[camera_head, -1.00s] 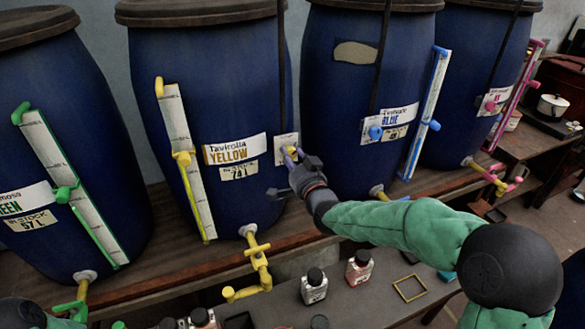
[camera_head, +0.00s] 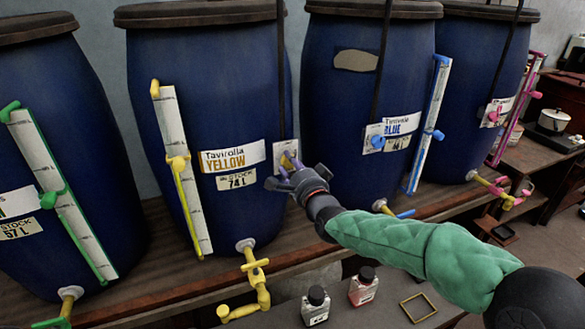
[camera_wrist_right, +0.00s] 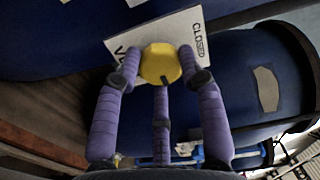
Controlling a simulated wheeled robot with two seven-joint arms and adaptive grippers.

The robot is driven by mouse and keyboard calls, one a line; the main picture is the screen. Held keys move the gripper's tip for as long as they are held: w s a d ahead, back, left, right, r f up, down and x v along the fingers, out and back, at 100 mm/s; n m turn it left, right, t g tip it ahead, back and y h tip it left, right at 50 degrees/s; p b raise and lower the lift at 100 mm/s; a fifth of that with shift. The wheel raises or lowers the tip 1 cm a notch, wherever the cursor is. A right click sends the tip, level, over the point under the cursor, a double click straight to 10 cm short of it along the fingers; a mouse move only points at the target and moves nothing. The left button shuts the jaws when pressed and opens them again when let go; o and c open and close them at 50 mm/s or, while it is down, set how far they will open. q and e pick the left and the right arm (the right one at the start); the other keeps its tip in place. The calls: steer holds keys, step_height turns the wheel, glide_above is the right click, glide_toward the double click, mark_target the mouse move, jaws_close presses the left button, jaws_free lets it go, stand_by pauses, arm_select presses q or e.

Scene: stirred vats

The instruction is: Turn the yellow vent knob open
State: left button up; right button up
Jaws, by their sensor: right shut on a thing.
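The yellow vent knob (camera_wrist_right: 160,64) sits on a white plate marked CLOSED (camera_wrist_right: 185,30) on the side of the yellow-labelled vat (camera_head: 205,100). In the right wrist view the purple fingers of my right gripper (camera_wrist_right: 161,72) are closed around the knob. A dark mark on the knob points toward the lower finger. In the head view my right gripper (camera_head: 289,163) covers most of the knob, and only a little yellow shows. The plate also shows in the head view (camera_head: 287,149). My left gripper is not in view.
Blue vats with coloured level gauges stand in a row on a wooden shelf. The yellow gauge (camera_head: 183,170) and yellow tap (camera_head: 257,280) are left of my right gripper. Small bottles (camera_head: 316,305) and an empty yellow frame (camera_head: 418,307) are on the lower bench.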

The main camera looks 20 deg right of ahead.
steer(key=shift+a+f, duration=0.3)
steer(key=shift+f, duration=0.15)
steer(key=o, duration=1.2)
steer(key=shift+c, duration=0.2)
steer(key=shift+r, duration=0.25)
steer(key=shift+d, duration=0.1)
steer(key=shift+r, duration=0.1)
steer(key=s, duration=1.2)
steer(key=shift+a, duration=0.35)
